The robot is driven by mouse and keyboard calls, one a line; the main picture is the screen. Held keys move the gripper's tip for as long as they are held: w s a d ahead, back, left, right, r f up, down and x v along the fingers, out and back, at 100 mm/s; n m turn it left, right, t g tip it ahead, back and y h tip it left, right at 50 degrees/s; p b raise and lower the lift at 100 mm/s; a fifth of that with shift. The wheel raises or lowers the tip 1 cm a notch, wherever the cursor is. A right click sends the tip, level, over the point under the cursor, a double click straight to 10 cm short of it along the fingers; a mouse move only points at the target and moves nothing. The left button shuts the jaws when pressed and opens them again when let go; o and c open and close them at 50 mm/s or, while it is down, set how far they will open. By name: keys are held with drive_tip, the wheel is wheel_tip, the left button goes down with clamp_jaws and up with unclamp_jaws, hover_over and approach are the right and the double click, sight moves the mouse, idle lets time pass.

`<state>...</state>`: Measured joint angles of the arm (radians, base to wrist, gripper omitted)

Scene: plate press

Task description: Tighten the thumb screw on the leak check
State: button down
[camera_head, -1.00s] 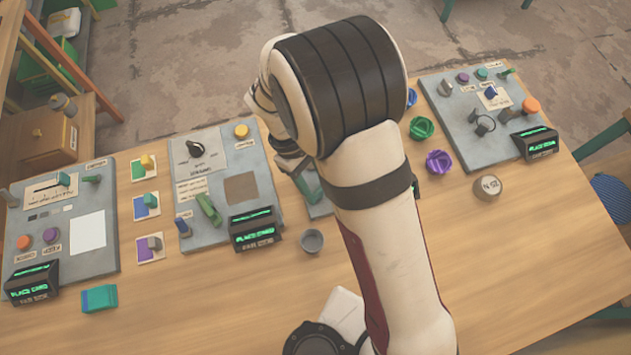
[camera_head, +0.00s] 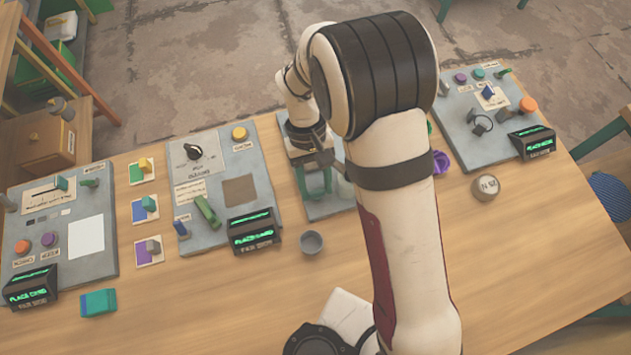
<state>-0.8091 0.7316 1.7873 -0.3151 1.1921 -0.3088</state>
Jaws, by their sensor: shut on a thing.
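My gripper (camera_head: 318,162) points down over the grey middle panel, at the top of a green upright frame (camera_head: 300,182), which looks like the leak check. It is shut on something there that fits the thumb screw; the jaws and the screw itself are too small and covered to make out. The grey base plate (camera_head: 325,208) shows below the frame. A pale rounded thing (camera_head: 345,187) stands right of the frame, partly behind my arm. My arm covers the panel's right side.
Control panels stand at left (camera_head: 60,235), centre-left (camera_head: 215,165) and right (camera_head: 462,140). A grey cup (camera_head: 311,242) stands in front of the middle panel. A purple ring-shaped part (camera_head: 441,162) and a round marked piece (camera_head: 486,187) lie right of my arm. The front right table is clear.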

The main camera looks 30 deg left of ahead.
idle(0.4)
drive_tip(key=shift+c, duration=1.8)
unclamp_jaws()
